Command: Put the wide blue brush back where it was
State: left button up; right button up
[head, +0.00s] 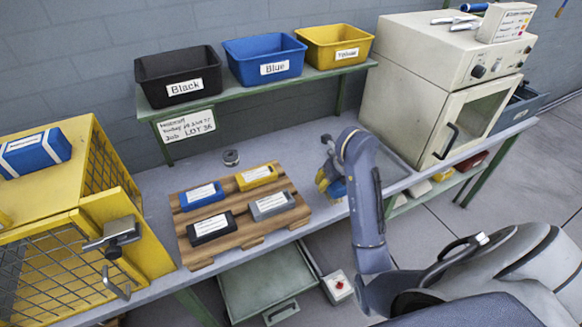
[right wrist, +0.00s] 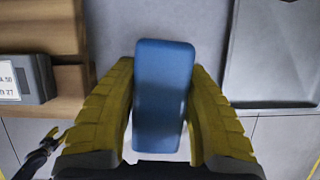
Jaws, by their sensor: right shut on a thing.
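My right gripper (head: 330,183) has yellow fingers and is shut on a blue block-shaped thing (head: 338,187), just right of the wooden board. In the right wrist view the fingers of my right gripper (right wrist: 162,115) stand on both sides of this long blue thing with rounded corners (right wrist: 163,95). No bristles or label show on the side facing the camera, so I cannot tell from its look that it is the wide blue brush. It is over the grey bench top, and whether it touches it is unclear. My left gripper is not in view.
The wooden board (head: 240,238) holds labelled blue (head: 201,195), yellow (head: 257,177), black (head: 211,228) and grey (head: 271,205) blocks. Black, blue (head: 265,58) and yellow bins stand on the shelf behind. A cream oven (head: 425,85) stands at right, a yellow cage cabinet (head: 150,235) at left.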

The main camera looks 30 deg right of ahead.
jog(key=shift+d+n, duration=0.1)
jog(key=shift+n, duration=0.3)
jog(key=w, duration=1.7)
jog(key=shift+w+d, duration=0.4)
jog(key=shift+f, duration=1.8)
jog(key=o, duration=1.2)
jog(key=shift+f, duration=0.15)
jog(key=shift+r, duration=0.5)
jog(key=v, duration=1.1)
jog(key=shift+s+d+r, duration=0.1)
jog(key=shift+s+d, duration=0.1)
